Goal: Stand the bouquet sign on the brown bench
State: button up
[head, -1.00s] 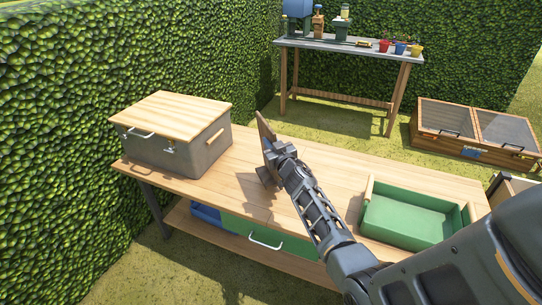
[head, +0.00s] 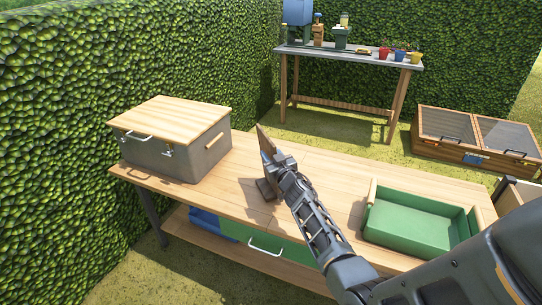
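The bouquet sign (head: 265,142) is a thin brown board, seen nearly edge-on in the head view and leaning a little to the left. Its dark foot (head: 265,190) is low over the brown bench (head: 230,192), around the middle of the top. I cannot tell for sure whether the foot touches the wood. My gripper (head: 273,165) is at the right side of the sign and appears shut on it. The fingertips and the sign's face are mostly hidden.
A grey box with a wooden lid (head: 170,138) stands on the bench's left end. A green tray (head: 415,218) is at the right end. Bare wood lies around the sign. A grey-topped table (head: 350,50) and a cold frame (head: 465,148) stand behind.

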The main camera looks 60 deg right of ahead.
jog(key=shift+o, duration=0.2)
jog(key=shift+r, duration=0.2)
jog(key=p+v, duration=0.2)
jog(key=v, duration=1)
jog(key=s+a+n+t+y, duration=0.1)
jog(key=s+a+n+y, duration=0.3)
jog(key=a, duration=0.8)
jog(key=s+a+m+t+y, duration=0.15)
jog(key=s+a, duration=0.35)
jog(key=a, duration=0.7)
jog(key=s+a+r+n+g+y, duration=0.1)
jog(key=s+a+r+n+y, duration=0.3)
jog(key=s+a+r, duration=1)
jog(key=s+a+y, duration=0.1)
jog(key=s+y, duration=0.1)
jog(key=s, duration=0.1)
jog(key=shift+s, duration=0.1)
